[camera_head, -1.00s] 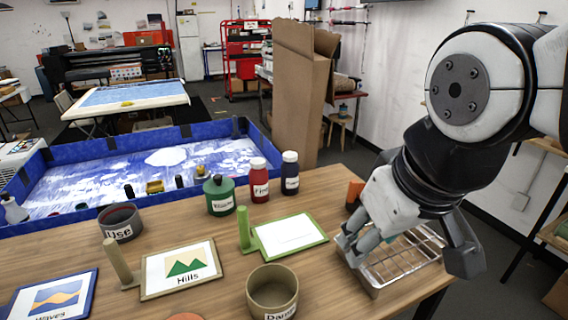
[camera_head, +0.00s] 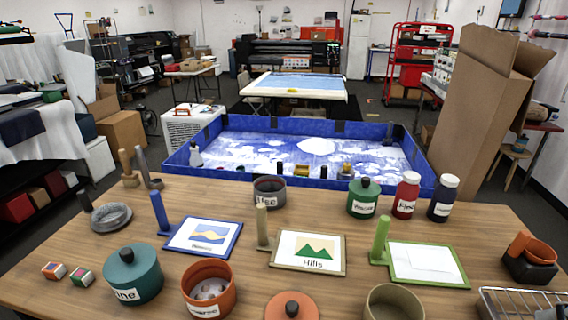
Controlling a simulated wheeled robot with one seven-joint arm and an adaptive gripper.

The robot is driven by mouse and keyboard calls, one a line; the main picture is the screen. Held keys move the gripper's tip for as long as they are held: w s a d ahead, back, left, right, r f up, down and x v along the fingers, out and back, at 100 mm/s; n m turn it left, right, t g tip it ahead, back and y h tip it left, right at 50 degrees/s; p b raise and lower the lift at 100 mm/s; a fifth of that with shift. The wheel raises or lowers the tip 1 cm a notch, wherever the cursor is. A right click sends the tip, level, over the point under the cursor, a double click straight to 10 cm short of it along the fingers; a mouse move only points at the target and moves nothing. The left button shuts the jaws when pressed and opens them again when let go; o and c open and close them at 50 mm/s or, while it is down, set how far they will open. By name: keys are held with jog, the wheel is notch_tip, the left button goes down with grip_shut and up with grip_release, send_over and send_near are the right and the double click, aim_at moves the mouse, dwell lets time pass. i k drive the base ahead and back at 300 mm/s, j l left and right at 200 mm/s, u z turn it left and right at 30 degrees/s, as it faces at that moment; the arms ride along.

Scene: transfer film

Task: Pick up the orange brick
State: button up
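No plain orange brick can be singled out for certain. At the right end of the table, an orange block-like piece (camera_head: 519,243) leans beside a round orange part (camera_head: 541,251), both on a dark base. At the front left, a small cube with orange and white faces (camera_head: 54,270) lies beside a small green, white and red cube (camera_head: 83,278). My gripper is outside the head view, so its opening and contents are hidden.
A wire rack (camera_head: 520,302) is at the front right corner. An orange pot (camera_head: 208,291), a teal lidded pot (camera_head: 131,274), an olive pot (camera_head: 393,303) and framed picture boards (camera_head: 309,250) crowd the table (camera_head: 245,275). A blue-walled tray (camera_head: 300,150) stands behind.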

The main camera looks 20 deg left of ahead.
aim_at(54, 270)
jog(key=u, duration=2.25)
jog(key=i+j+z, duration=0.1)
jog(key=i+j, duration=0.15)
jog(key=i+j+z, duration=0.1)
jog(key=j, duration=0.25)
jog(key=i+j+z, duration=0.1)
jog(key=i+j, duration=0.2)
jog(key=i+j+z, duration=0.1)
jog(key=j, duration=0.3)
jog(key=i+j+z, duration=0.1)
jog(key=i+j, duration=0.2)
jog(key=i+j+z, duration=0.1)
jog(key=j, duration=0.35)
jog(key=i+j, duration=0.25)
jog(key=j+z, duration=0.05)
jog(key=j, duration=0.05)
